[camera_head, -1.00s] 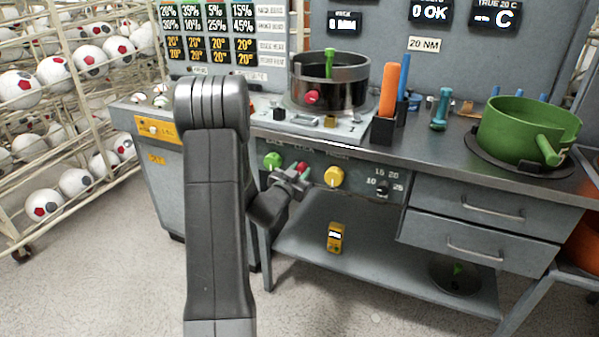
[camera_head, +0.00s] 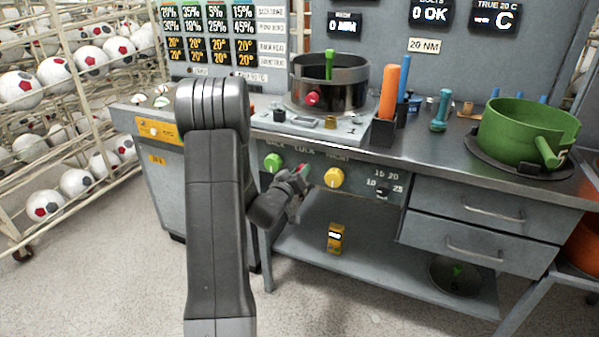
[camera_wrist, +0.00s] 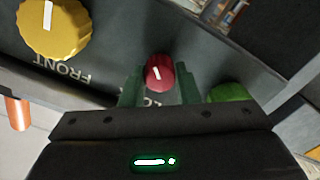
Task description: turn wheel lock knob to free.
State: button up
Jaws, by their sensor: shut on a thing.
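The wheel lock knob is a small red knob with a white pointer mark, on the grey panel under the LOCK label. In the wrist view this red knob (camera_wrist: 158,70) sits between the two greenish fingers of my gripper (camera_wrist: 161,84), which is shut on it. The white mark is slightly slanted there, and the lettering appears upside down. In the head view my gripper (camera_head: 298,178) reaches the panel and hides most of the knob; only a bit of red shows.
A green knob (camera_head: 273,162) and a yellow FRONT knob (camera_head: 333,177) flank the lock knob closely. A small selector (camera_head: 383,190) is further right. Above are a black ring pot (camera_head: 328,88) and a green pan (camera_head: 528,130) on the bench. A yellow device (camera_head: 335,238) lies on the lower shelf.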

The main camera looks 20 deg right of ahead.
jog(key=n+p, duration=0.2)
jog(key=n, duration=0.6)
jog(key=shift+n, duration=0.4)
dwell(0.4)
jog(key=o, duration=1)
jog(key=shift+c, duration=0.2)
jog(key=shift+a, duration=0.1)
jog(key=v, duration=1.3)
jog(key=shift+s+a, duration=0.2)
jog(key=shift+s, duration=0.05)
